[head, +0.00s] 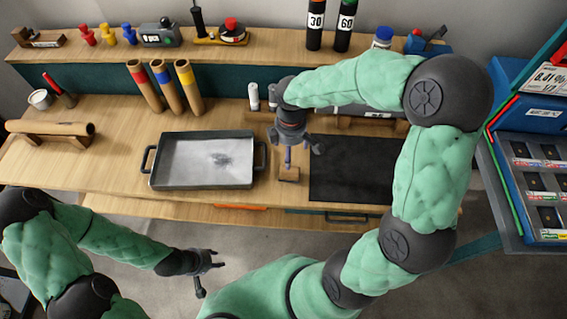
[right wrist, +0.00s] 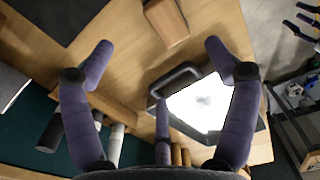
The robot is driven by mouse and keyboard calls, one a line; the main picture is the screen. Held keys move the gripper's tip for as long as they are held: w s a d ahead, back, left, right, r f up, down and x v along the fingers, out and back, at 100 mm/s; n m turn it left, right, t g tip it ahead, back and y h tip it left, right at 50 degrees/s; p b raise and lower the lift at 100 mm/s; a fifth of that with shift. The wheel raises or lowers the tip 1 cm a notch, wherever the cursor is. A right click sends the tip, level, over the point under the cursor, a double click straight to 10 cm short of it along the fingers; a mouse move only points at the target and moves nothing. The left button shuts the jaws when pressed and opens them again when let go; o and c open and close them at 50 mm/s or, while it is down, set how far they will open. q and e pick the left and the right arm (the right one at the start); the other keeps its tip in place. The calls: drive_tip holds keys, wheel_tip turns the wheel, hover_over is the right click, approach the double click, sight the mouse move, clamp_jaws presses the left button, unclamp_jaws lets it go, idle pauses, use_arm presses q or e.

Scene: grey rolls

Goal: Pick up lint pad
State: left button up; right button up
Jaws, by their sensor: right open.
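A small wooden block (head: 288,174), which looks like the lint pad, lies on the bench between the tray and the black mat. In the right wrist view the block (right wrist: 166,22) shows at the top, beyond the fingertips. My right gripper (head: 296,150) is over the bench just behind the block. Its fingers are spread wide and empty, and it is apart from the block; it also shows in the right wrist view (right wrist: 158,60). My left gripper (head: 207,274) hangs in front of the bench, over the floor, with its fingers apart and empty.
A dark tray (head: 200,187) with a white sheet stands left of the block, its handle close by. A black mat (head: 350,168) lies to the right. Cardboard tubes (head: 143,88) and small white cylinders (head: 254,97) stand behind. A shelf (head: 270,55) runs along the back.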

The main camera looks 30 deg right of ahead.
drive_tip(key=b, duration=0.2)
hover_over(290, 174)
drive_tip(key=w+d, duration=0.1)
drive_tip(key=w, duration=0.1)
wheel_tip(290, 174, down, 5)
drive_tip(key=shift+r, duration=0.2)
drive_tip(key=shift+w+f, duration=0.1)
drive_tip(key=shift+f, duration=0.45)
wheel_tip(290, 174, down, 5)
drive_tip(key=shift+r+b, duration=0.1)
drive_tip(key=shift+b, duration=1.1)
drive_tip(key=c, duration=1.3)
